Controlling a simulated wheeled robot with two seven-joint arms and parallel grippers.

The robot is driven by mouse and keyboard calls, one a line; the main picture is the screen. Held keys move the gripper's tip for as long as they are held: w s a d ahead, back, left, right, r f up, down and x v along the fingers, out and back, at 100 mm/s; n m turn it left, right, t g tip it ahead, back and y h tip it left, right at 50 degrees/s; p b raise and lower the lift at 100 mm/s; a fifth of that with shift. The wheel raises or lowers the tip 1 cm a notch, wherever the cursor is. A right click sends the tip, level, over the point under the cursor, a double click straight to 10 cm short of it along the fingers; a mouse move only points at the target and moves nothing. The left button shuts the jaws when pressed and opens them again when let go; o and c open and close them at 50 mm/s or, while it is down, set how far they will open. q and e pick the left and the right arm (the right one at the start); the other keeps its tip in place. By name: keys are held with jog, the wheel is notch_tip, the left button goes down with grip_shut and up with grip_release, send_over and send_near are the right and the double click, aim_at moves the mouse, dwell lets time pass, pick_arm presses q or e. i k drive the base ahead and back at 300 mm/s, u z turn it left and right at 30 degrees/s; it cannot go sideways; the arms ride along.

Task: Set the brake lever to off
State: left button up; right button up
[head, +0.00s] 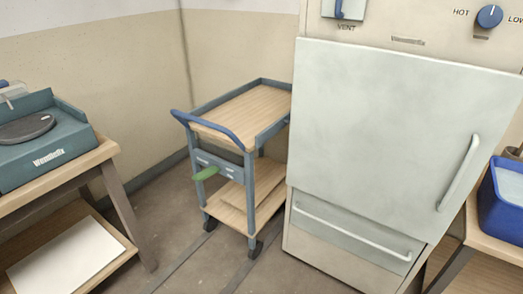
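A blue-grey trolley (247,139) with wooden shelves stands in the middle, against the back corner and left of the kiln-like cabinet. A green lever (206,173), which looks like the brake lever, sticks out to the left from the trolley's near end, below the blue push handle. It lies roughly level. Small markings beside it on the end plate are too small to read. Neither of my grippers is in the head view.
A large pale cabinet (388,150) with a door handle and a dial (489,16) stands right of the trolley. A wooden table (100,152) with a teal scale (38,140) is at left. A blue bucket (507,187) sits at far right. The floor before the trolley is clear.

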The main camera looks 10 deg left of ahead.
aim_at(204, 175)
jog(key=z, duration=1.65)
jog(key=k, duration=1.2)
jog(key=u, duration=1.65)
jog(key=i, duration=1.5)
